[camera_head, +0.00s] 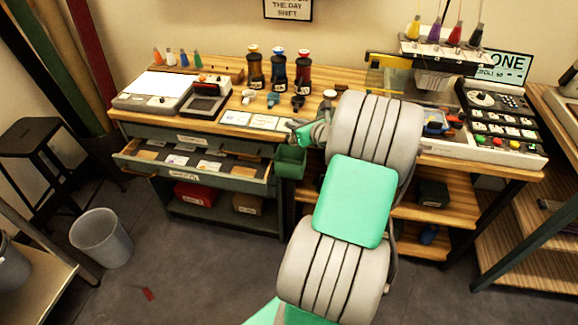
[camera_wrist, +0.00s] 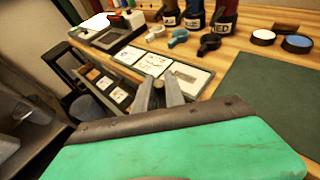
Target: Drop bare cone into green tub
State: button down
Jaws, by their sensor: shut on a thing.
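The green tub (camera_head: 290,161) hangs at the table's front edge, just right of the open drawer. My gripper (camera_head: 298,128) is above the tub, close to the table's front edge. In the wrist view my gripper (camera_wrist: 160,92) points toward the table, with its grey fingers close together. It is shut on a small pale thing, taken as the bare cone, which is mostly hidden between the fingers. I cannot make out its shape. I cannot make out the tub in the wrist view.
The open drawer (camera_head: 195,165) holds several cards. Cards (camera_head: 249,121), clips and dark bottles (camera_head: 277,70) stand or lie behind my gripper. Several coloured cones (camera_head: 184,59) stand at the back left. A machine (camera_head: 420,75) stands at the right. A grey bin (camera_head: 101,237) is on the floor.

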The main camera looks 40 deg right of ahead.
notch_tip(320, 180, down, 4)
jog(key=b, duration=0.3)
jog(key=shift+b, duration=0.3)
jog(key=shift+r, duration=0.1)
jog(key=c, duration=1.3)
grip_release()
jog(key=shift+s, duration=0.1)
jog(key=p+v, duration=0.1)
jog(key=v, duration=0.6)
jog(key=shift+s+a+r, duration=0.1)
jog(key=shift+s+r, duration=0.05)
jog(key=shift+s, duration=0.15)
